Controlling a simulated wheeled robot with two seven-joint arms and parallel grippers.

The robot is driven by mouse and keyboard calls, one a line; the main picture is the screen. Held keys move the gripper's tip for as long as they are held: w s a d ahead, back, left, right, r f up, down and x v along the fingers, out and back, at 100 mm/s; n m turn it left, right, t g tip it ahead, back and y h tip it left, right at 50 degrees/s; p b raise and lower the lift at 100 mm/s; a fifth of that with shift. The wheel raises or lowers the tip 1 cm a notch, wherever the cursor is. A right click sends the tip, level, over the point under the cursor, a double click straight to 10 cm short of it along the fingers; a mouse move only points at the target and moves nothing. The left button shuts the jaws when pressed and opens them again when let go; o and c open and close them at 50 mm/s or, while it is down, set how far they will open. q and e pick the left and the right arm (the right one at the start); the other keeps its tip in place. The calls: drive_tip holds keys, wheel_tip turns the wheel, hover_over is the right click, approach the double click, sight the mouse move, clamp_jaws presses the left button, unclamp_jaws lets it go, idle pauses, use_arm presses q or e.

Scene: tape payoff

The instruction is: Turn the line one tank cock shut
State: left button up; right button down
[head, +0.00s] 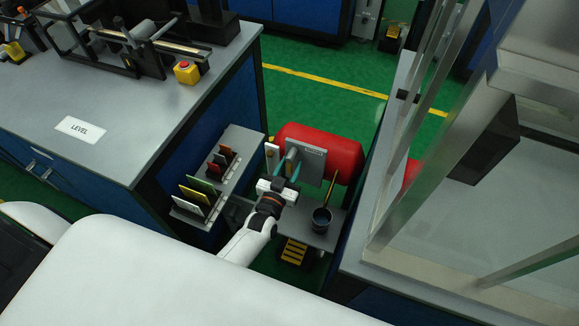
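A red tank (345,152) lies on its side in the gap between the workbench and the framed machine. A grey plate (313,159) with small print is on its near side. A grey handle (292,154), which looks like the tank cock, stands out at the plate's left edge. My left gripper (287,169) is right at this handle, its teal fingers apart, one to each side of the handle's lower part. I cannot tell whether they touch it. My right gripper is not in view.
A rack (238,142) of coloured cards stands left of my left arm. A dark cup (322,217) with a stick sits on a small shelf (297,237) to the right. The workbench (110,100) and the machine frame (397,170) close in both sides.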

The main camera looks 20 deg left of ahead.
use_arm(q)
drive_tip(key=s, duration=1.2)
